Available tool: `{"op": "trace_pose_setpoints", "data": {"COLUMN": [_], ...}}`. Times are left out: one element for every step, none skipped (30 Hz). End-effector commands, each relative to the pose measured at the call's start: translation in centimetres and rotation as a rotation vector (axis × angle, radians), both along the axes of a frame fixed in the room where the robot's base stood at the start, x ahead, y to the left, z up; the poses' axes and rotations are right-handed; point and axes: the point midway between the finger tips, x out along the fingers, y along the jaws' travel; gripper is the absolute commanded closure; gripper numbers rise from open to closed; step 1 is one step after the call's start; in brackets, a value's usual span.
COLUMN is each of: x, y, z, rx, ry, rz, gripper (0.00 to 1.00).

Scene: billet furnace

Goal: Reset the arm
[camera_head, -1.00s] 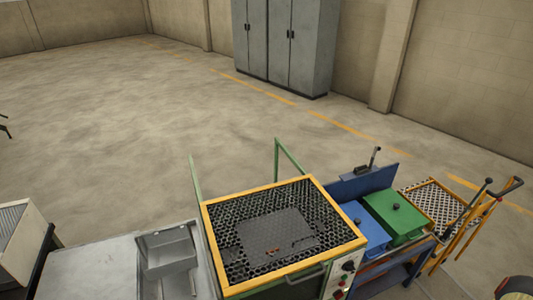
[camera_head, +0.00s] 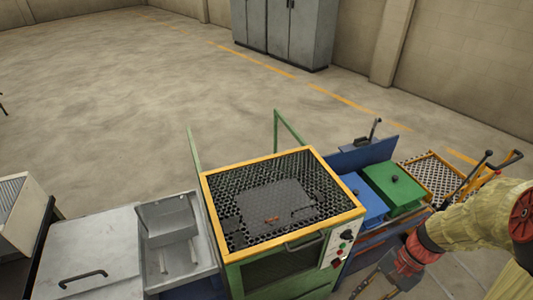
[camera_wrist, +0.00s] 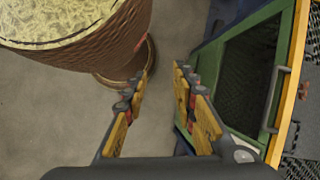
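My gripper (camera_head: 378,286) hangs at the lower right in the head view, to the right of the green furnace-like cabinet with a yellow-rimmed mesh top (camera_head: 362,211). In the wrist view my gripper (camera_wrist: 163,68) has its two yellow-padded fingers apart, with bare floor between them and nothing held. The cabinet's green front door (camera_wrist: 283,62) with its handle shows at the right of the wrist view, beside the fingers and apart from them. My arm reaches in from the right edge of the head view.
A blue lidded box (camera_head: 366,203) and a green lidded box (camera_head: 393,185) stand right of the cabinet, close behind my arm. A yellow-framed mesh cart (camera_head: 433,176) is beyond. A grey bench (camera_head: 90,250) with a metal tray (camera_head: 168,222) is left. The floor (camera_head: 110,120) behind is open.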

Motion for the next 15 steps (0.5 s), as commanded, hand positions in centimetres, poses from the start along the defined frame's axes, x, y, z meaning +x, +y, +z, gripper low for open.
{"op": "trace_pose_setpoints", "data": {"x": [0.2,0.2,0.3,0.4,0.4,0.6,0.6,0.7,0.8,0.9,1.0,1.0,1.0,1.0,1.0], "y": [0.0,-0.1,-0.1,-0.1,-0.1,-0.1,0.0,0.1,0.3,0.5,0.7,1.0,1.4,1.7,2.2], "z": [1.2,1.9,2.8,3.5,4.2,5.2,5.9,6.7,7.7,8.5,9.3,10.3,11.1,11.9,13.0], "rx": [-0.054,-0.084,-0.124,-0.152,-0.182,-0.221,-0.249,-0.277,-0.313,-0.341,-0.366,-0.399,-0.422,-0.444,-0.470], "ry": [-0.054,-0.082,-0.120,-0.147,-0.175,-0.211,-0.237,-0.264,-0.300,-0.326,-0.353,-0.389,-0.417,-0.445,-0.483], "rz": [0.084,0.133,0.198,0.242,0.285,0.342,0.381,0.416,0.462,0.493,0.521,0.557,0.581,0.606,0.637], "gripper": [0.73,0.73,0.73,0.73,0.73,0.73,0.73,0.73,0.73,0.73,0.73,0.73,0.73,0.73,0.73]}}
